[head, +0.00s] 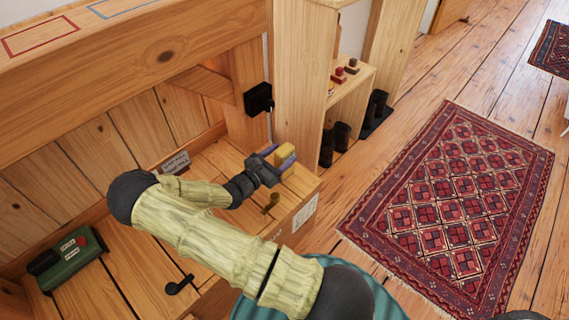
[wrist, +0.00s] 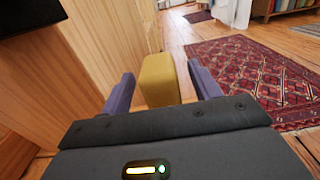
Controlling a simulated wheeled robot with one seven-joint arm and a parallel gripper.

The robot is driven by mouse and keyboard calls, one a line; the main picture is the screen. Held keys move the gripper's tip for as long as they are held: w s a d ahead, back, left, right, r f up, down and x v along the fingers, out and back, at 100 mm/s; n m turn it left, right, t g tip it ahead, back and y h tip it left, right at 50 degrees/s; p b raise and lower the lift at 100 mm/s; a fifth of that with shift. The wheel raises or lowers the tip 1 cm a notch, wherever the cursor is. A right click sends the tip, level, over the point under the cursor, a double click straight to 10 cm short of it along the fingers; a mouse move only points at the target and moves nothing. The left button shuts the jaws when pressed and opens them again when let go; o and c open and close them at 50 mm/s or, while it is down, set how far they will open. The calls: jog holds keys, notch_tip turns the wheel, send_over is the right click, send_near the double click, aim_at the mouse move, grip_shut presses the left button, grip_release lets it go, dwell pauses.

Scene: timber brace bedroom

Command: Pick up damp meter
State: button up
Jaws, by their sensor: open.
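A yellow block-shaped object (head: 285,153) stands near the right end of the wooden bench top. It looks like the damp meter, though no label on it can be read. My gripper (head: 279,162) is at this object, with its purple fingers apart. In the wrist view the yellow object (wrist: 158,80) shows between and just beyond the open fingers of my gripper (wrist: 161,76). The left finger is close to it, with a gap; the right finger is also close. Whether either touches it I cannot tell. Its lower part is hidden by my gripper.
A green case (head: 72,263) with red and black parts lies at the bench's left. A small dark hook-like item (head: 179,286) and a brass-coloured piece (head: 271,202) are on the bench. A black box (head: 259,99) is on the timber post. A patterned rug (head: 450,190) covers the floor.

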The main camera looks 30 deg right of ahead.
aim_at(288, 149)
jog(key=b+x, duration=0.1)
jog(key=x, duration=0.2)
jog(key=shift+w+d, duration=0.2)
jog(key=shift+d, duration=0.15)
jog(key=shift+c, duration=0.2)
jog(key=c, duration=1)
